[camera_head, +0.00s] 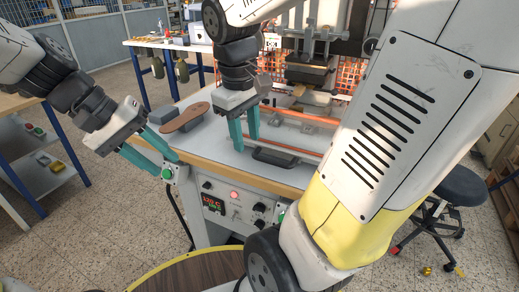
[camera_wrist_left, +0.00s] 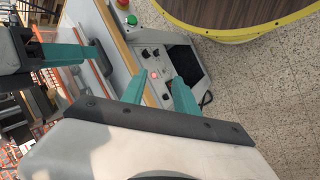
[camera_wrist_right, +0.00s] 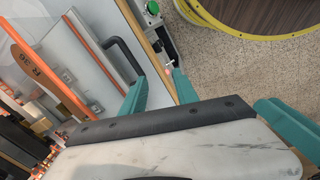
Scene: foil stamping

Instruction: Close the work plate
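The work plate appears to be the flat piece edged by orange rails (camera_head: 292,143) under the press; the arms hide part of it. Its black handle (camera_head: 285,160) lies at the front, near the table edge, and also shows in the right wrist view (camera_wrist_right: 125,58). My right gripper (camera_head: 246,144) points down over the table, just left of the handle. Its teal fingers are apart and empty.
A brown sole-shaped piece (camera_head: 185,117) lies on the table left of my right gripper. A control panel (camera_head: 232,205) with knobs and a red light is on the table's front. A round wooden top with yellow rim (camera_head: 150,278) stands near. A dark stool (camera_head: 462,185) stands at right.

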